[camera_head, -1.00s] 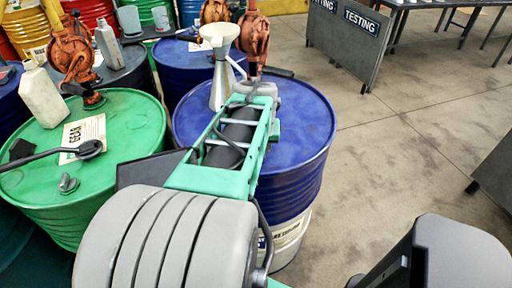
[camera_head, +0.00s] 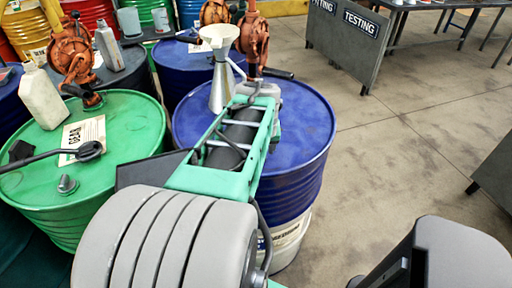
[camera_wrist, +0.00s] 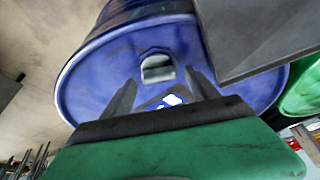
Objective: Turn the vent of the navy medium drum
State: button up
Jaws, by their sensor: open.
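The navy drum (camera_head: 312,130) stands in front of me, with a blue top and a white band low on its side. In the wrist view its top (camera_wrist: 100,75) fills the middle. A small grey metal vent fitting (camera_wrist: 157,67) sits on that top, beyond my fingertips. My gripper (camera_wrist: 160,85) is open and empty, with one dark finger to each side and the fitting roughly between and ahead of them. I cannot tell whether they touch the drum. In the head view my arm hides the vent and much of the drum's near top.
A metal funnel (camera_head: 221,65) and a rusty hand pump (camera_head: 253,40) stand at the drum's far side. A green drum (camera_head: 120,125) at left carries a cream bottle (camera_head: 41,97), a dark-handled tool (camera_head: 60,157) and another pump (camera_head: 72,55). Open floor (camera_head: 400,170) lies right.

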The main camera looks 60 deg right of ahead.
jog(key=v, duration=0.7)
jog(key=shift+r, duration=0.35)
jog(key=shift+a+r, duration=0.1)
